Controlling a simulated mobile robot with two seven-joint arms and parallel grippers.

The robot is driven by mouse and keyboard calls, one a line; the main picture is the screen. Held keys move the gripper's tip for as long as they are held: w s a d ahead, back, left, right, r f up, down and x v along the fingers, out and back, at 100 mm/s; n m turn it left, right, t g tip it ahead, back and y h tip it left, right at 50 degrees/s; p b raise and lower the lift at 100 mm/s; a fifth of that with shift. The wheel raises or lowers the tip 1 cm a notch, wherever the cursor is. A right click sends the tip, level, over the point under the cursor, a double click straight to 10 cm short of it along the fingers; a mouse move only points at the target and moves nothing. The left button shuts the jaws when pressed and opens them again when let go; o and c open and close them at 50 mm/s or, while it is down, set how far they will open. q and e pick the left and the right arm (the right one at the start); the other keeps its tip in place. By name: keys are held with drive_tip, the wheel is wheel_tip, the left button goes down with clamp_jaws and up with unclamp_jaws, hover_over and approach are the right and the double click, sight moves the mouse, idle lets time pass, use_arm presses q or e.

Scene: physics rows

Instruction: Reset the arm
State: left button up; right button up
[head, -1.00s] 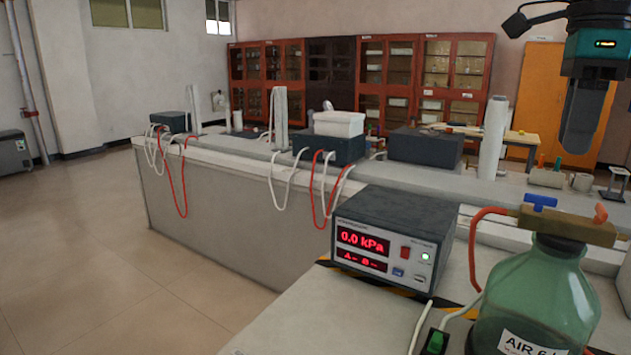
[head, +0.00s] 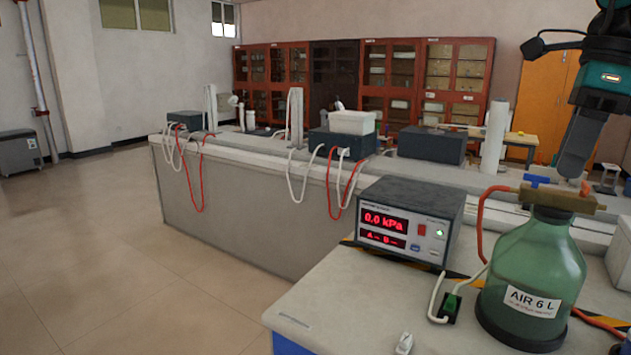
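My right gripper (head: 573,165) hangs from the upper right of the head view, dark with a teal and black wrist above it. It points down and slightly left, and its tip appears just above the brass-coloured fitting on the green bottle; I cannot tell the depth between them. The fingers overlap from this side, so their opening is hidden. Nothing is visibly held. My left gripper is not in view.
A green bottle (head: 535,265) labelled "AIR 6 L" stands on the near bench (head: 350,300). Left of it is a pressure meter (head: 405,220) reading 0.0 kPa. Hoses and cables lie around them.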

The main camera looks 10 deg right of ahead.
drive_tip(key=w+d+f+m+t+y, duration=0.1)
drive_tip(key=d+f+m+t+y, duration=0.2)
drive_tip(key=f, duration=0.7)
drive_tip(key=w+d+f+m+t+y, duration=0.1)
drive_tip(key=f+m+t+y, duration=0.1)
drive_tip(key=f+m+y, duration=0.5)
drive_tip(key=s+a+f+m+t+h, duration=0.1)
drive_tip(key=f+m+t+h, duration=0.1)
drive_tip(key=f+m, duration=0.4)
drive_tip(key=s+a+f+m+t+h, duration=0.2)
drive_tip(key=f+m, duration=0.4)
drive_tip(key=f, duration=0.4)
drive_tip(key=s+a+f+m+t+h, duration=0.2)
drive_tip(key=f+m+t, duration=0.2)
drive_tip(key=f+m, duration=0.2)
wheel_tip(320, 180, down, 2)
drive_tip(key=shift+s+a+f+t, duration=0.1)
drive_tip(key=shift+a+f+t, duration=0.05)
drive_tip(key=shift+t, duration=0.15)
drive_tip(key=s+a+f+m+g+h, duration=0.1)
drive_tip(key=s+a+f+m, duration=0.3)
drive_tip(key=a+m, duration=0.3)
drive_tip(key=s+a+f+m+g+h, duration=0.2)
drive_tip(key=s+a+f+m, duration=0.2)
drive_tip(key=a, duration=0.7)
wheel_tip(320, 180, down, 3)
drive_tip(key=m, duration=0.3)
drive_tip(key=shift+s+m+h, duration=0.3)
drive_tip(key=shift+d+r, duration=0.1)
